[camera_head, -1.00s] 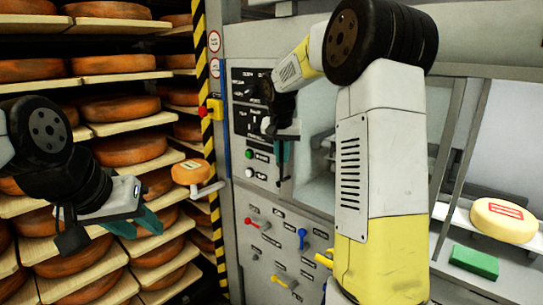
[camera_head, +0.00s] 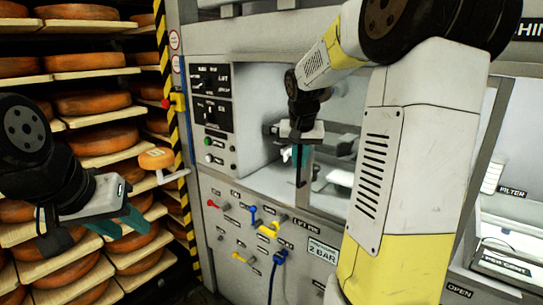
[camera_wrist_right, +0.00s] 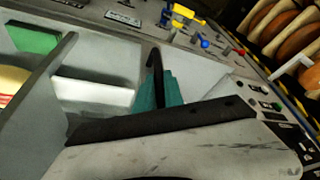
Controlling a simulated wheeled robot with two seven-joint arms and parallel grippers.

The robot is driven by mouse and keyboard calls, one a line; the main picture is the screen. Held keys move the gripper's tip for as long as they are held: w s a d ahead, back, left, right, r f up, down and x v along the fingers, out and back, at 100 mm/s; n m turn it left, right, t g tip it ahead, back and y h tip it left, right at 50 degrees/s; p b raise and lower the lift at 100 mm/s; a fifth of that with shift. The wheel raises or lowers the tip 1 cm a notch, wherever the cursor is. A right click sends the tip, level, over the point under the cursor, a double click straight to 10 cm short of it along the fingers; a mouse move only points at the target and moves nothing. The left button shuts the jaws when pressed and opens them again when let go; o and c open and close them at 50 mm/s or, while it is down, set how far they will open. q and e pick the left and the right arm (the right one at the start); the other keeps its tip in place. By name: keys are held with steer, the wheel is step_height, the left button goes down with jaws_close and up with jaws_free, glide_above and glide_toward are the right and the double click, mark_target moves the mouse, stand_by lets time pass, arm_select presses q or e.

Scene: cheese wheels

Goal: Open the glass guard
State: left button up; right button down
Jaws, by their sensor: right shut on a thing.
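My right gripper (camera_head: 304,158) is in front of the grey machine's opening, right of the control panel. Its teal fingers are closed around a slim black handle (camera_head: 299,178), which also shows between the fingers in the right wrist view (camera_wrist_right: 154,62). I take this for the guard's handle. The glass itself is too clear to make out, and my right arm hides part of the opening. My left gripper (camera_head: 122,228) is in front of the cheese shelves, far from the handle. Its two teal fingers are apart and empty.
The control panel (camera_head: 210,97) has labelled buttons. Red, blue and yellow valve levers (camera_head: 268,229) stick out below the opening. Shelves of cheese wheels (camera_head: 104,140) stand at the left, beside a yellow-black striped post (camera_head: 183,205). A green block (camera_wrist_right: 36,39) shows in the right wrist view.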

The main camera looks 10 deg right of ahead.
steer(key=s+d, duration=0.2)
steer(key=s, duration=0.1)
steer(key=s+d, duration=0.2)
steer(key=s, duration=0.1)
steer(key=s+d, duration=0.3)
steer(key=shift+s, duration=0.1)
steer(key=c, duration=1.5)
jaws_free()
steer(key=shift+o, duration=0.2)
steer(key=v, duration=0.8)
steer(key=shift+d, duration=0.1)
steer(key=s+a+f+n+t+y, duration=0.1)
steer(key=s+a+f+n, duration=0.1)
steer(key=s+a, duration=0.4)
steer(key=s+a+f+n+y, duration=0.2)
steer(key=s+a, duration=0.4)
steer(key=a, duration=0.5)
steer(key=shift+s+a+f+t+y, duration=0.2)
steer(key=shift+a+f+t+y, duration=0.15)
steer(key=shift+f, duration=0.45)
